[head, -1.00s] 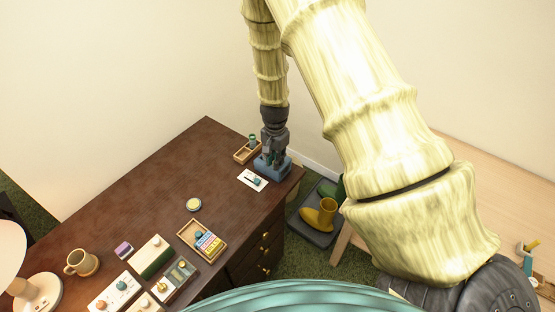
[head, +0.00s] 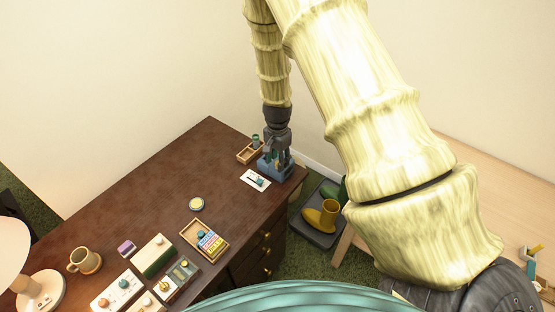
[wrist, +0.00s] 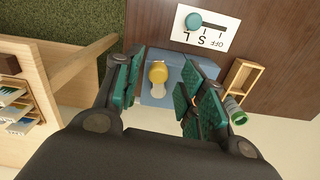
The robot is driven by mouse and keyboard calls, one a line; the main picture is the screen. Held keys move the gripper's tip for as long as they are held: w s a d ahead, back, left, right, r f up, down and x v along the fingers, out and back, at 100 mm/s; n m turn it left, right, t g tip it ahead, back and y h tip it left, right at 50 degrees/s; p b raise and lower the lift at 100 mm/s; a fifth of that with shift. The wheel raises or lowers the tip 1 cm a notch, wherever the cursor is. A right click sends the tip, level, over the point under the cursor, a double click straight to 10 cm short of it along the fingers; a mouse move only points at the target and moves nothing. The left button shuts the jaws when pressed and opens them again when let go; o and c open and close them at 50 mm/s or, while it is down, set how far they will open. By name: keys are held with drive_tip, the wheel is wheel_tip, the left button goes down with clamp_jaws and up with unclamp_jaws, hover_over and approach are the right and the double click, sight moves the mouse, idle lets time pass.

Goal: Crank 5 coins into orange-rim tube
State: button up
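A blue box (head: 266,166) stands near the far right corner of the brown desk. In the wrist view the blue box (wrist: 172,66) bears a yellow rounded knob (wrist: 158,72). My gripper (head: 276,156) is over the box, pointing down. In the wrist view my gripper (wrist: 157,82) has its green-padded fingers apart, on either side of the knob, with gaps visible. A white card or plate (wrist: 222,35) marked OFF, S and L carries a teal knob (wrist: 193,21). A small tube (wrist: 235,110) with green bands stands by a wooden tray (wrist: 242,75). I see no orange rim or coins clearly.
The desk (head: 150,195) also holds an open wooden box (head: 195,236) with coloured items, a round yellowish disc (head: 196,204), a mug (head: 84,261), several small devices and a lamp (head: 42,292). The desk's middle is clear.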

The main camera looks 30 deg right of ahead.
wheel_tip(320, 180, up, 12)
idle(0.8)
